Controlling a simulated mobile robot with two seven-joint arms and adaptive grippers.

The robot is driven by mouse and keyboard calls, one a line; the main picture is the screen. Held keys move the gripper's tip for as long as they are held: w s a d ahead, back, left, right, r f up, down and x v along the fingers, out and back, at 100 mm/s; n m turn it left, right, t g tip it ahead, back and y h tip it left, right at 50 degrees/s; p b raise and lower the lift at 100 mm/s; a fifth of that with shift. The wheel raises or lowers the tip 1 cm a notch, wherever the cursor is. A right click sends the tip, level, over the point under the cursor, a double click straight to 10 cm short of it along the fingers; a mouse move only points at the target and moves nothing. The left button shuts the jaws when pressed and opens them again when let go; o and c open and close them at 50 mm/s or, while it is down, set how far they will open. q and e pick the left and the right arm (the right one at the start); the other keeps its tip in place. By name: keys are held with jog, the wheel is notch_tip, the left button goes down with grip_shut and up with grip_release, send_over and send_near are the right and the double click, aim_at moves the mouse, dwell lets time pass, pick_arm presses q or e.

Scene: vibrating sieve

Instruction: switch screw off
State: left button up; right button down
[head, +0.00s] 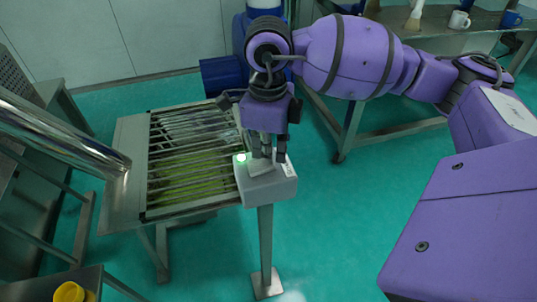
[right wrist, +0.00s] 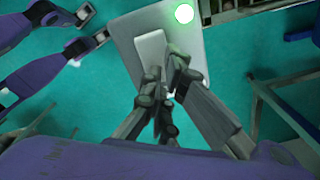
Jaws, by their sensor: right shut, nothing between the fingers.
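A grey control box (head: 280,186) stands on a post beside the sieve, and a round green light (head: 242,158) glows at its left corner. In the right wrist view the box (right wrist: 190,42) and its lit green light (right wrist: 183,13) show from close up. A pale raised rectangular switch (right wrist: 151,48) sits on the box's top, partly hidden by my fingers. My right gripper (head: 267,156) points down over the box, shut and empty. Its fingertips (right wrist: 165,76) are at the switch; I cannot tell whether they touch it. My left gripper is in neither view.
The sieve (head: 128,195), with dark bars over green-yellow material, lies left of the box. A shiny metal tube (head: 65,135) reaches in from the left. A bench with mugs (head: 459,20) stands at the back right. The floor right of the post is clear.

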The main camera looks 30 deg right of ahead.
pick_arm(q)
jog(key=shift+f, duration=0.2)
pick_arm(e)
jog(key=shift+f, duration=0.25)
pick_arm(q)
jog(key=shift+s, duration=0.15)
pick_arm(e)
jog(key=shift+r, duration=0.5)
notch_tip(320, 180, up, 2)
jog(key=shift+r+p, duration=0.1)
jog(key=shift+p, duration=0.55)
jog(key=shift+r+p, duration=0.85)
jog(key=shift+r, duration=1.15)
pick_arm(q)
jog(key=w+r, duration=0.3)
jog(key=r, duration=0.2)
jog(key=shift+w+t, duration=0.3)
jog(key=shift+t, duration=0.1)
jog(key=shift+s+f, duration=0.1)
pick_arm(e)
jog(key=shift+f, duration=0.1)
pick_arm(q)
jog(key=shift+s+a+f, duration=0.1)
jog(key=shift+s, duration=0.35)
